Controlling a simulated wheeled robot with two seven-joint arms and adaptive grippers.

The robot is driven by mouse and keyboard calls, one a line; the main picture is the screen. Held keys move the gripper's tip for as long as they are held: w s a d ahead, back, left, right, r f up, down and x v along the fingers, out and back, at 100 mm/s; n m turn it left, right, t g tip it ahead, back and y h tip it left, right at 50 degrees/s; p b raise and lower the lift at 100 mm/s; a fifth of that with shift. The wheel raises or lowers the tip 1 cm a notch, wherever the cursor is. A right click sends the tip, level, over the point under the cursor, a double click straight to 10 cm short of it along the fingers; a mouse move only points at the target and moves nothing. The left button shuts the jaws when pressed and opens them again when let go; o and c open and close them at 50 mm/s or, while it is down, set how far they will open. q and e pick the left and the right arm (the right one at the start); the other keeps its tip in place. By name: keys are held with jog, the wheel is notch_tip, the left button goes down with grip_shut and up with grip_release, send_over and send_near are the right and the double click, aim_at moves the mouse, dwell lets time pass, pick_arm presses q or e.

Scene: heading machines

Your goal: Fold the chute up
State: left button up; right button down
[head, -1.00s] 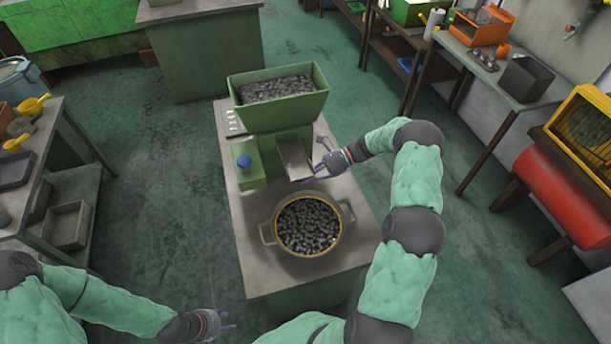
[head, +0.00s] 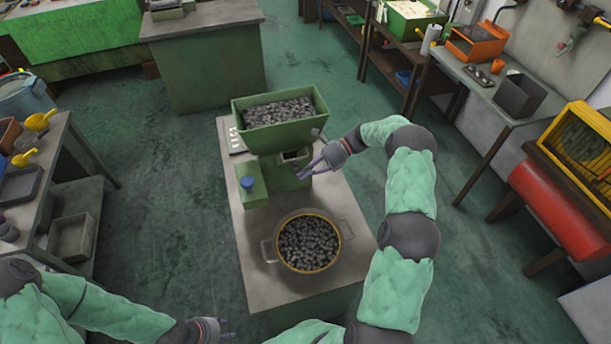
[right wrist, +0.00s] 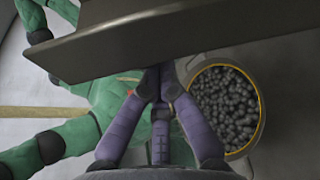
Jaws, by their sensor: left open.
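The green machine (head: 290,175) stands on a bench, with a hopper (head: 280,112) of dark pieces on top. Its grey chute (head: 295,156) shows as a small, short shape at the machine's front, apparently tilted up, partly beside my right fingers. My right gripper (head: 308,171) is at the chute's right side. In the right wrist view its purple fingers (right wrist: 160,85) come together under a broad dark plate (right wrist: 150,40), which may be the chute; whether they touch it I cannot tell. My left gripper (head: 226,330) is open and empty at the bottom edge of the head view.
A pot (head: 265,250) with a yellow rim, full of dark pieces, stands on the bench (head: 255,285) below the chute. A red drum machine (head: 550,200) and side tables stand apart, with open floor between.

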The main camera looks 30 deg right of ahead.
pick_arm(q)
jog(key=shift+r, duration=0.15)
pick_arm(e)
jog(key=shift+w+r, duration=0.15)
jog(key=shift+r, duration=0.1)
pick_arm(q)
jog(key=shift+s+d+f+b, duration=0.15)
jog(key=shift+s+f+b, duration=0.1)
jog(key=shift+f+b, duration=0.2)
jog(key=shift+s+d+f+b, duration=0.1)
jog(key=shift+s+f+b, duration=0.1)
jog(key=shift+f+b, duration=0.2)
pick_arm(e)
jog(key=s+d, duration=0.2)
jog(key=d, duration=0.7)
jog(key=shift+s+f, duration=0.25)
jog(key=shift+s, duration=0.05)
jog(key=shift+d, duration=0.1)
